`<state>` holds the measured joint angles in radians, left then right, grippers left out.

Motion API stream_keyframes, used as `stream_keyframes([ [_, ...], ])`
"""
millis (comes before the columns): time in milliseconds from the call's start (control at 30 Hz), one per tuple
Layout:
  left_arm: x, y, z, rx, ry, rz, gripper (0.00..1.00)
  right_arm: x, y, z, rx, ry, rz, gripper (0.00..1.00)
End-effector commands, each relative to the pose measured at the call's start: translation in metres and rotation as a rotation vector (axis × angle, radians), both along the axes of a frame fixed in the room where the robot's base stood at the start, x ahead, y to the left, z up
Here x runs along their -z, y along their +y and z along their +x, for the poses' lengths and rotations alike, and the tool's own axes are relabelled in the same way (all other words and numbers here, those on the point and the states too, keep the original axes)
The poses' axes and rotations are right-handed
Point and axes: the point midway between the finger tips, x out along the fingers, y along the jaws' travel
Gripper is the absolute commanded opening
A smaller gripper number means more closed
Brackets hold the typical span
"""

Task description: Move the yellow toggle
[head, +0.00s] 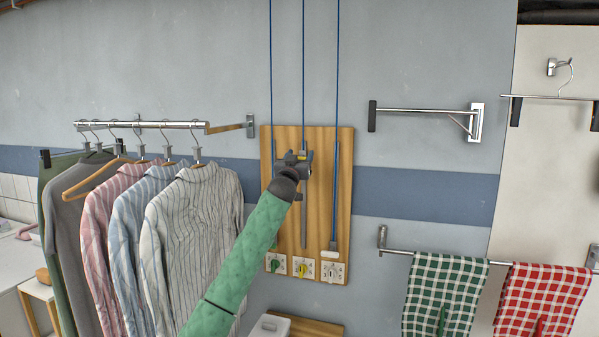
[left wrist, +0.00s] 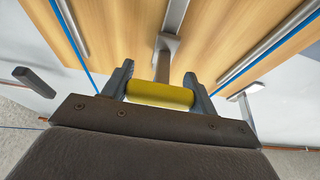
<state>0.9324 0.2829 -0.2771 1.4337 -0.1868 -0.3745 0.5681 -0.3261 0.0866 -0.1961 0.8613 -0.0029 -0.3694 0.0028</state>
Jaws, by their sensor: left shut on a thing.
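The yellow toggle (left wrist: 160,94) is a short yellow cylinder on a grey stem. In the left wrist view it lies crosswise between the two fingers of my left gripper, which is shut on it. My right gripper is in neither view.
Three blue cords hang down to the board. A white handle (head: 327,253) sits low at the right rail. Green, yellow (head: 304,269) and white knobs line the board's bottom. Hanging shirts (head: 190,235) are at left, checked towels (head: 444,295) at right.

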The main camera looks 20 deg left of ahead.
Motion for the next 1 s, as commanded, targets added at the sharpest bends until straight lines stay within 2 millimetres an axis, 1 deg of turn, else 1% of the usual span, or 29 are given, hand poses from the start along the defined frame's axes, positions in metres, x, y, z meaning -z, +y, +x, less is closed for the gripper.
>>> stream_keyframes([
  [33, -0.008, 0.000, 0.000, 0.000, -0.002, 0.001, 0.17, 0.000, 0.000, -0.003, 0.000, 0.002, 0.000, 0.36],
  [133, -0.014, 0.000, 0.000, 0.000, -0.001, 0.000, 0.17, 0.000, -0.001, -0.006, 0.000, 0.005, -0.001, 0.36],
  [567, -0.021, 0.001, -0.001, -0.001, -0.004, -0.001, 0.17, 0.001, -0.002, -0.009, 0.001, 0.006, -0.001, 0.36],
  [600, -0.022, 0.001, -0.001, -0.001, -0.005, -0.001, 0.60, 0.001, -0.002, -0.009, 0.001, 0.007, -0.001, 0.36],
  [667, -0.022, 0.001, -0.001, -0.001, -0.005, -0.001, 0.72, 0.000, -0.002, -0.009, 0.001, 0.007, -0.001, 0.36],
  [700, -0.021, 0.001, -0.001, -0.001, -0.004, -0.001, 0.80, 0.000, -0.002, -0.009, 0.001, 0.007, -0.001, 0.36],
  [1000, -0.017, 0.000, 0.000, 0.000, 0.000, 0.000, 0.80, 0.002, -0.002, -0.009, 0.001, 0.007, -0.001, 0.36],
])
